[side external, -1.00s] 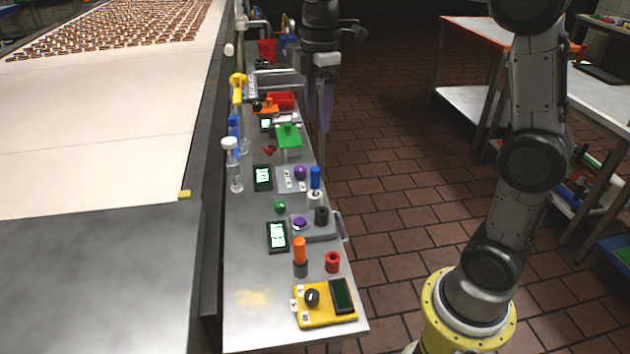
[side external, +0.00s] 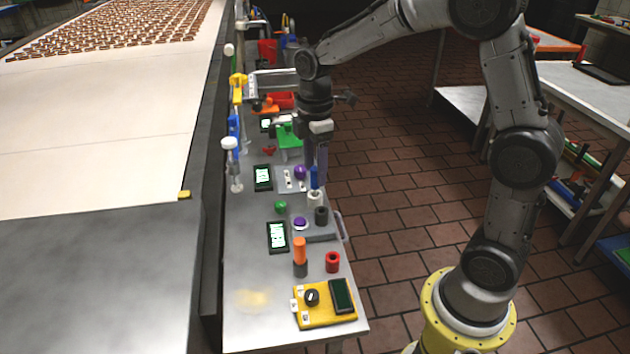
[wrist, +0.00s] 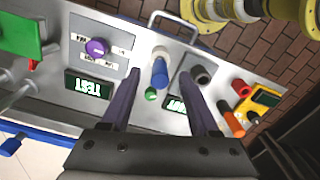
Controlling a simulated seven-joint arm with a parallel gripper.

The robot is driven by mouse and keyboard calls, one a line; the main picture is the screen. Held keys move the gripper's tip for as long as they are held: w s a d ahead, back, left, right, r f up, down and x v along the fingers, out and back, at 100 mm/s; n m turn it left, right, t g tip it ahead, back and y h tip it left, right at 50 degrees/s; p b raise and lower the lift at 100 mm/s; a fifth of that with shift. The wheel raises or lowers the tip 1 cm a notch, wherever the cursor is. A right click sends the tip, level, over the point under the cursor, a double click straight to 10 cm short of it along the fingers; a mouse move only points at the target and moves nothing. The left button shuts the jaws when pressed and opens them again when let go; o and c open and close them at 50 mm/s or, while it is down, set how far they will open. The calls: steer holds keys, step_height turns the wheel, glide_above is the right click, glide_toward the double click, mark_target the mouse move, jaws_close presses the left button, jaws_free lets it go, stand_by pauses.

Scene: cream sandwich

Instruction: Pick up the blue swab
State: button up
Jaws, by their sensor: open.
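The blue swab (side external: 314,179) stands upright in a white holder (side external: 315,198) on the metal bench, and its upper part is partly covered by my gripper in the side external view. In the wrist view the blue swab (wrist: 159,73) shows ahead of my fingers, between their lines. My gripper (side external: 318,170) points down just above and around the height of the swab's top. I cannot tell whether a finger touches the swab.
A dark holder (side external: 321,215) stands close in front of the swab. An orange swab (side external: 300,250), a red ring-shaped holder (side external: 332,262) and a yellow control box (side external: 325,304) are nearer the front. A purple knob (side external: 300,172) and green button (side external: 280,207) are to the left.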

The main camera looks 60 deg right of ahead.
mark_target(315, 187)
steer(key=shift+f, duration=1.2)
jaws_close()
